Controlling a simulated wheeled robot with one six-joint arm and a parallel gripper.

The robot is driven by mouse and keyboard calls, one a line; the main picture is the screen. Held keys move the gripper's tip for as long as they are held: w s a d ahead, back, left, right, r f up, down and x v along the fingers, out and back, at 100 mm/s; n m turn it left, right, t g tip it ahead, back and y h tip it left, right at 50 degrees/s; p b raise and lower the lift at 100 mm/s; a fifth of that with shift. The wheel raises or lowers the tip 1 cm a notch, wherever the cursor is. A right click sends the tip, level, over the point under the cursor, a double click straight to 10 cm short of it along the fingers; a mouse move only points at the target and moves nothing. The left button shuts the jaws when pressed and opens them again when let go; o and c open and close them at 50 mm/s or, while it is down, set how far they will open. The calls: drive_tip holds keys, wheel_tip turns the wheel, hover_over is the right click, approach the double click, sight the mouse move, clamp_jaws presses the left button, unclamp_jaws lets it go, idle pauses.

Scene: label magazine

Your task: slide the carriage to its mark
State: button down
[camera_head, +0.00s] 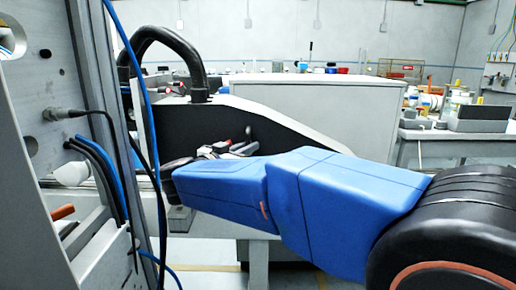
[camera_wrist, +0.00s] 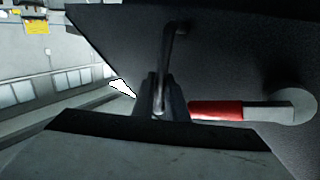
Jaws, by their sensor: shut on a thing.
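In the wrist view my gripper (camera_wrist: 161,92) is shut on a thin bent metal handle (camera_wrist: 179,45), which stands out in front of the dark panel. A white pointed marker (camera_wrist: 122,88) lies just left of the fingers. A red-banded grey rod (camera_wrist: 216,110) sticks out to the right of the fingers, with a round grey disc behind its end. The carriage body cannot be told apart from the dark surfaces around the handle.
In the head view a black machine side panel (camera_head: 176,122) with a grey edge stands behind my arm. A grey upright frame with hanging blue and black cables (camera_head: 155,110) is close on the left. A cluttered bench (camera_head: 455,125) is at the back right.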

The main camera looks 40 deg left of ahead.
drive_tip(key=shift+w, duration=0.15)
drive_tip(key=c, duration=2)
unclamp_jaws()
drive_tip(key=shift+c, duration=0.2)
